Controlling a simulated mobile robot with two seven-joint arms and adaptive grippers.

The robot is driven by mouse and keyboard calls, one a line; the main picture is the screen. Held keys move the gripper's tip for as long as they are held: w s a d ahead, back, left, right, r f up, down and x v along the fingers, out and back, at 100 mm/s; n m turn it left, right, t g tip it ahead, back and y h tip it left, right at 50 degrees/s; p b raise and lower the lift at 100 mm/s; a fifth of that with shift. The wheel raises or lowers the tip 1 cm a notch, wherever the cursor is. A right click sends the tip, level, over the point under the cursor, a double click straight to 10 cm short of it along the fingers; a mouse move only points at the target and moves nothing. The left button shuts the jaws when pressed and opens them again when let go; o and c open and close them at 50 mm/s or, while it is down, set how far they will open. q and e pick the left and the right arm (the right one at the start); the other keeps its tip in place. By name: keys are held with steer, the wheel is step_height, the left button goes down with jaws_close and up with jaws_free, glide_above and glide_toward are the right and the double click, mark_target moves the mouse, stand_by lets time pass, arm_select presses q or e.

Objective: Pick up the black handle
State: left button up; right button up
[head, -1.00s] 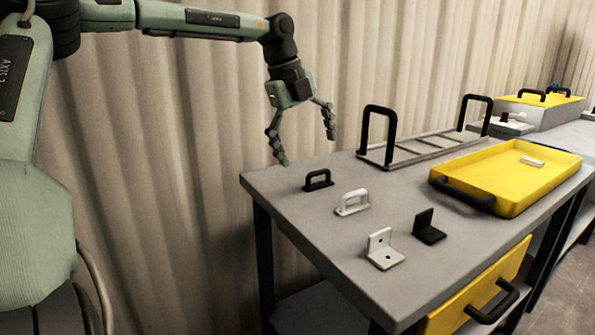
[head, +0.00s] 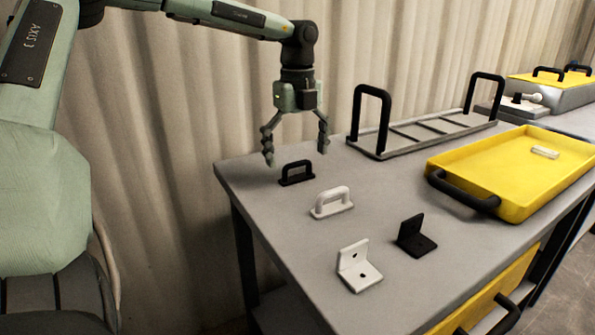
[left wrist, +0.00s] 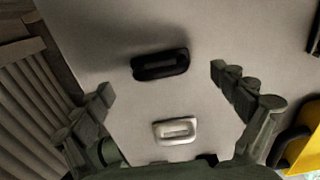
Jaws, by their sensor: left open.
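The black handle (head: 297,173) stands on the grey table near its back left corner. In the left wrist view the black handle (left wrist: 160,65) lies ahead of and between the spread fingers. My left gripper (head: 296,158) is open and empty, pointing down just above the black handle; its fingers do not appear to touch it. It also shows in the left wrist view (left wrist: 162,80). A white handle (head: 332,202) stands just in front of the black one, and it also shows in the left wrist view (left wrist: 175,130). My right gripper is not in view.
A white angle bracket (head: 358,268) and a black one (head: 416,238) stand nearer the front. A grey rack (head: 400,151) with two tall black handles and a yellow tray (head: 520,205) are to the right. A corrugated wall (head: 150,130) is close behind the table.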

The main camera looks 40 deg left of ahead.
mark_target(297, 166)
arm_select(q)
step_height(297, 166, down, 3)
steer(key=shift+a, duration=0.1)
steer(key=shift+w, duration=0.1)
steer(key=c, duration=1.7)
steer(key=shift+r, duration=0.1)
